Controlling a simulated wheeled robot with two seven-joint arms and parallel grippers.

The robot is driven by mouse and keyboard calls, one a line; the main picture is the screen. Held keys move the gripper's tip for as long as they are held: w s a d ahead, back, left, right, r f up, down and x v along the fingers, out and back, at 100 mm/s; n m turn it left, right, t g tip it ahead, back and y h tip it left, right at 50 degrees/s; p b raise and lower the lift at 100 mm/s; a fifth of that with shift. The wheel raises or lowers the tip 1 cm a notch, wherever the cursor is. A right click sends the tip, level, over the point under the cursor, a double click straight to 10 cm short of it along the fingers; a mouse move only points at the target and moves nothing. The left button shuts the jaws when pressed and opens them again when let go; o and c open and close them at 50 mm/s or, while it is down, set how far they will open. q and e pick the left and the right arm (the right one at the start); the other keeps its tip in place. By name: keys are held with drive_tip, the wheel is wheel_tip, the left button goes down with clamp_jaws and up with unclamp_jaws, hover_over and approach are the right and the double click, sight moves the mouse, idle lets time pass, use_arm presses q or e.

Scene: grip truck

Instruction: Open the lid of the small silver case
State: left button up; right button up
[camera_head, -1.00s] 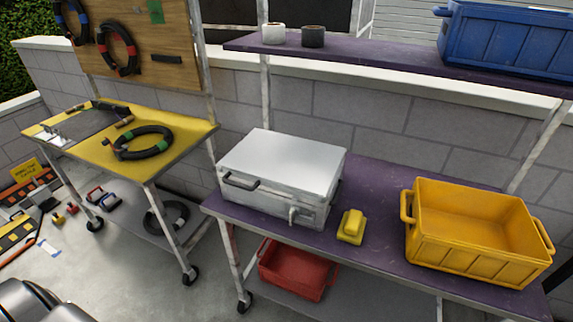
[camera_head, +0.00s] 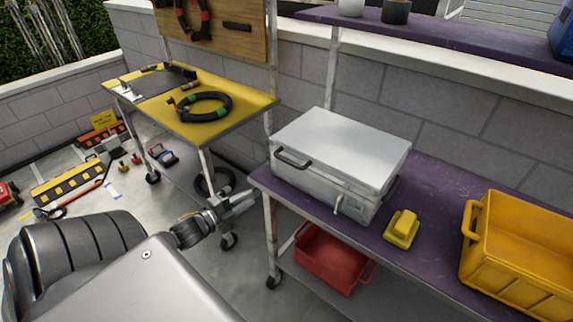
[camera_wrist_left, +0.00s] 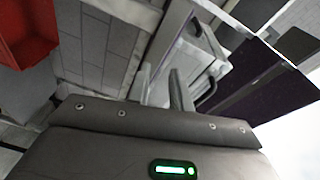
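The small silver case (camera_head: 340,150) stands on the purple table (camera_head: 440,185) with its lid down. A dark handle (camera_head: 293,159) is on its front left and a light latch (camera_head: 338,202) is low on its front. My left gripper (camera_head: 250,202) is left of the case, beyond the table's left end, and does not touch it. In the left wrist view the two fingers (camera_wrist_left: 161,85) stand apart with nothing between them. The case (camera_wrist_left: 197,62) shows beyond them in that view, at a slant. My right gripper is not in view.
A yellow block (camera_head: 401,228) and a yellow crate (camera_head: 520,275) are right of the case. A red bin (camera_head: 333,262) is on the shelf below. A yellow-topped cart (camera_head: 180,125) stands left, with its near edge close to my left gripper.

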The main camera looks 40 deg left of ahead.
sight(287, 160)
use_arm(q)
drive_tip(key=d+r+m+t+h, duration=0.1)
drive_tip(key=d+r+m+h, duration=0.15)
drive_tip(key=r, duration=0.35)
drive_tip(key=d+r+m+h, duration=0.2)
drive_tip(key=r+m, duration=0.2)
drive_tip(key=r, duration=0.2)
drive_tip(key=shift+n, duration=0.25)
drive_tip(key=p+x, duration=0.1)
drive_tip(key=x, duration=0.3)
drive_tip(key=p+x, duration=0.1)
drive_tip(key=x, duration=0.4)
drive_tip(key=shift+d+r, duration=0.2)
drive_tip(key=shift+r, duration=0.05)
drive_tip(key=shift+w+d+p, duration=0.25)
drive_tip(key=shift+w+p, duration=0.1)
drive_tip(key=shift+w, duration=0.3)
drive_tip(key=shift+c, duration=0.4)
clamp_jaws()
